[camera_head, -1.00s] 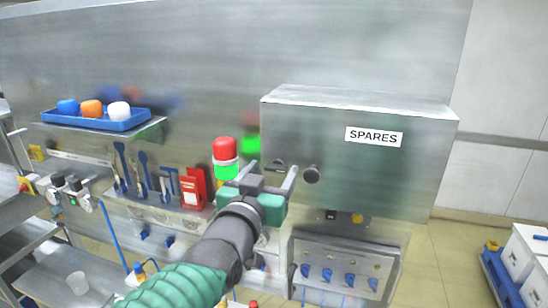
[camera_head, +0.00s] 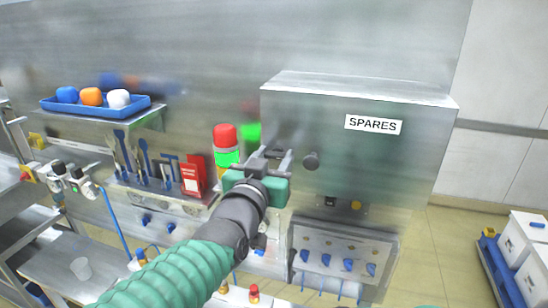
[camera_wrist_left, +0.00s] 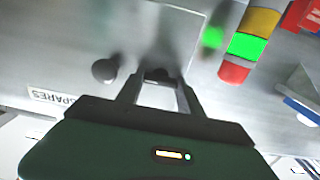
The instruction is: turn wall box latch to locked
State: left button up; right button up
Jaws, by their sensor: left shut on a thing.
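The grey metal wall box (camera_head: 355,150) with a SPARES label fills the middle right of the head view. Its small dark latch (camera_wrist_left: 160,74) shows at the fingertips in the left wrist view, left of the box's edge-side signal lamp there. My left gripper (camera_head: 273,158) reaches the front of the box near its left edge, and its fingers are shut on the latch. The fingers partly hide the latch, so its exact angle is hard to tell. My right gripper is not in view.
A red, green and yellow signal lamp (camera_head: 226,147) stands close left of the gripper. A tool rack (camera_head: 150,190) and a blue tray (camera_head: 97,112) are further left.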

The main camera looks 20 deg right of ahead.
pick_arm(q)
jog(key=n+b, duration=0.2)
jog(key=b, duration=0.1)
jog(key=shift+f+n, duration=0.25)
jog(key=shift+n, duration=0.05)
jog(key=shift+n+b, duration=0.7)
jog(key=shift+n, duration=0.2)
jog(key=n+b, duration=0.1)
jog(key=n, duration=0.1)
jog(key=shift+a+n, duration=0.1)
jog(key=shift+n, duration=0.2)
jog(key=n+b, duration=0.3)
jog(key=n, duration=0.7)
jog(key=shift+w+f+n, duration=0.1)
jog(key=shift+n, duration=0.3)
